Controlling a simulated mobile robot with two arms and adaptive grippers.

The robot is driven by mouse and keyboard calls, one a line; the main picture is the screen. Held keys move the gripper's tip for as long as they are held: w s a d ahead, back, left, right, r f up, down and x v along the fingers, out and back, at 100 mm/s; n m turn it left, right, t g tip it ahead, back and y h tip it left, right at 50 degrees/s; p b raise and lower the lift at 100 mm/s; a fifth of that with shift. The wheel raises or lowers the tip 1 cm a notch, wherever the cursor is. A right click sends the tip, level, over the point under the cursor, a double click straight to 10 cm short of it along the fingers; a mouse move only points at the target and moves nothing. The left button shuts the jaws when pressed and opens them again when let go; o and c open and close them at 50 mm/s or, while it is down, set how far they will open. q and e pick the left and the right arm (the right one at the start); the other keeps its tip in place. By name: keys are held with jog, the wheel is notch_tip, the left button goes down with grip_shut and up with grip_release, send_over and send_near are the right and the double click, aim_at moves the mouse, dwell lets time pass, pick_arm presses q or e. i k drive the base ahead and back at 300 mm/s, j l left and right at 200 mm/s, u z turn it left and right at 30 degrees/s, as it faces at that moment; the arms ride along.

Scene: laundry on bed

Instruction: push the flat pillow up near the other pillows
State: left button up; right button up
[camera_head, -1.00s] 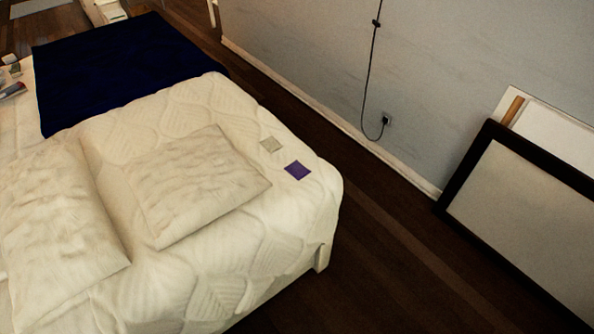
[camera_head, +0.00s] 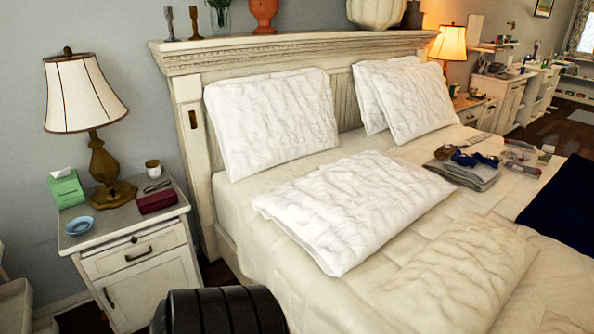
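A white wrinkled pillow (camera_head: 355,203) lies flat on the bed (camera_head: 240,205), apart from the upright pillows. A white pillow (camera_head: 272,122) leans against the headboard (camera_head: 340,85) on the left. Two overlapping white pillows, a front one (camera_head: 417,100) and one behind it (camera_head: 368,97), lean there on the right. A cream pillow (camera_head: 462,275) also lies flat, nearer the front of the bed. Neither of my grippers shows in the head view.
A nightstand (camera_head: 133,262) with a lamp (camera_head: 85,110), a green tissue box (camera_head: 67,190) and a blue dish (camera_head: 79,225) stands left of the bed. Folded clothes (camera_head: 463,172) and small items lie right of the white flat pillow. A dark blue blanket (camera_head: 565,205) lies far right.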

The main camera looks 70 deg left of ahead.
aim_at(342, 213)
jog(key=u, duration=1.8)
jog(key=i+j+z, duration=0.1)
jog(key=i+j, duration=0.15)
jog(key=i+j+z, duration=0.1)
jog(key=i+j, duration=0.15)
jog(key=j, duration=0.25)
jog(key=i+j+z, duration=0.1)
jog(key=i+j, duration=0.15)
jog(key=j, duration=0.15)
